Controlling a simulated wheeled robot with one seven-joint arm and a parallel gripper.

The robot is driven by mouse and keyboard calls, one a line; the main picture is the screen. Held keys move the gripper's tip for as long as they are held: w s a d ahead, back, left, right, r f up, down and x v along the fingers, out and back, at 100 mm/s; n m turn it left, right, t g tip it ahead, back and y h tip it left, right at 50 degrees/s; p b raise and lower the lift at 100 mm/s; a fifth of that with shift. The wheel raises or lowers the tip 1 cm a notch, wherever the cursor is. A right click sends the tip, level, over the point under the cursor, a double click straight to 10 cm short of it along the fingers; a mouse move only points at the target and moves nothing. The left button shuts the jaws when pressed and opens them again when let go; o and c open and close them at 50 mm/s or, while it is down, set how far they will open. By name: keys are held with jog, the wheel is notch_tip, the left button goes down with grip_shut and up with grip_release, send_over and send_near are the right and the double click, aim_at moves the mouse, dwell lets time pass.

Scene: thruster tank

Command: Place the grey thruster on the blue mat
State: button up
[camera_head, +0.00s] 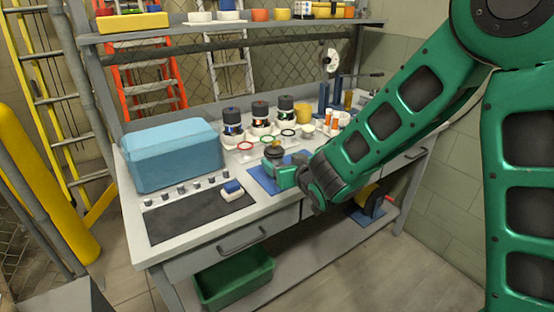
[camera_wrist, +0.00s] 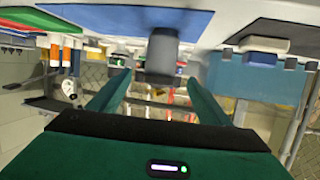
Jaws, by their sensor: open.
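The grey thruster (camera_wrist: 162,52) is a dark grey cylinder. The wrist view is upside down and shows it upright, its base against the blue mat (camera_wrist: 110,14). In the head view the thruster (camera_head: 274,151) is a small dark shape over the mat (camera_head: 262,181), partly hidden by my gripper. My gripper (camera_head: 283,172) is low over the mat. In the wrist view my gripper (camera_wrist: 158,88) is open, one finger on each side of the thruster, with visible gaps. Whether the fingertips reach past it I cannot tell.
Several thrusters with coloured bands (camera_head: 260,112) stand on white holders behind the mat. Coloured rings (camera_head: 288,132) lie near them. A light blue case (camera_head: 171,155) and a dark pad (camera_head: 197,215) are to the left. Orange-white bottles (camera_head: 331,119) stand to the right.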

jog(key=v, duration=0.5)
jog(key=shift+w, duration=0.1)
jog(key=s+d+m+g+h, duration=0.2)
jog(key=d+m+h, duration=0.15)
jog(key=d, duration=0.95)
jog(key=s+d+m+g+h, duration=0.2)
jog(key=s+d+h, duration=0.15)
jog(key=d, duration=0.95)
jog(key=s+d+f+m+g+h, duration=0.1)
jog(key=s+d+m+g, duration=0.3)
jog(key=s+d, duration=0.75)
jog(key=s+r+m+g+y, duration=0.1)
jog(key=s+g, duration=0.4)
jog(key=s, duration=1.4)
jog(key=shift+s+d+y, duration=0.2)
jog(key=shift+d+y, duration=0.2)
jog(key=shift+y, duration=0.3)
jog(key=shift+m, duration=0.25)
